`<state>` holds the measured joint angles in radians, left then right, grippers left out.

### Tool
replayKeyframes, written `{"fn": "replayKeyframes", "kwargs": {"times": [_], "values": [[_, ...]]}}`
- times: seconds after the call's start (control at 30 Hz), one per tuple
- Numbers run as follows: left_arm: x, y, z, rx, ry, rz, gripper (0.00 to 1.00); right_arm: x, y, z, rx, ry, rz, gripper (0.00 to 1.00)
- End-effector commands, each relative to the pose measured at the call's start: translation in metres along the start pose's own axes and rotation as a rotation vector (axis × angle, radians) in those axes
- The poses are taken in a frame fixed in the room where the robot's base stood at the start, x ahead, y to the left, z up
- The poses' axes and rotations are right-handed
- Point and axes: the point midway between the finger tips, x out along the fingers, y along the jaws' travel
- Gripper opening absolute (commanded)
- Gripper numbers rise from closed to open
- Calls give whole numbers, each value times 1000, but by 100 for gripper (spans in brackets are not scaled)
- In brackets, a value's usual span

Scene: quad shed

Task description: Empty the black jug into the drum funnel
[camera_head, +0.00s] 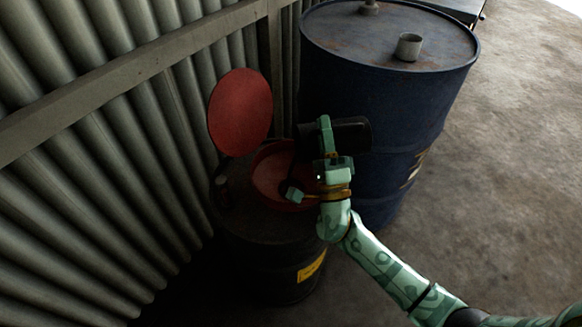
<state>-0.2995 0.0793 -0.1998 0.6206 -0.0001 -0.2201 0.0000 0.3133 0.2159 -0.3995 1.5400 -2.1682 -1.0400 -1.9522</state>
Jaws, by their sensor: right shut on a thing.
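The black jug (352,135) is held in my right gripper (328,140), above the right side of the red drum funnel (269,176). The jug lies tilted on its side, and I cannot see its mouth or any liquid. The funnel sits on a dark drum (243,220) with a yellow label. Its round red lid (240,111) stands open behind it. My right gripper and wrist hide part of the funnel's right side and part of the jug. My left gripper is not in view.
A large dark blue drum (375,100) stands right behind the jug, with a small metal cup (408,47) on its top. A corrugated metal wall (90,190) with a rail (130,75) closes the left side. The concrete floor (500,170) at the right is clear.

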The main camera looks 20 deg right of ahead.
Motion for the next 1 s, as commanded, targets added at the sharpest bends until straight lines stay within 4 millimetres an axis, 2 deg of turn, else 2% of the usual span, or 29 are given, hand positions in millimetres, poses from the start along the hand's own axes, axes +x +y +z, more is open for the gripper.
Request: {"fn": "replayKeyframes", "kwargs": {"times": [1.0], "values": [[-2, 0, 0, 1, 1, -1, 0, -4, 5, 13, -81, -73, -4, 0]]}}
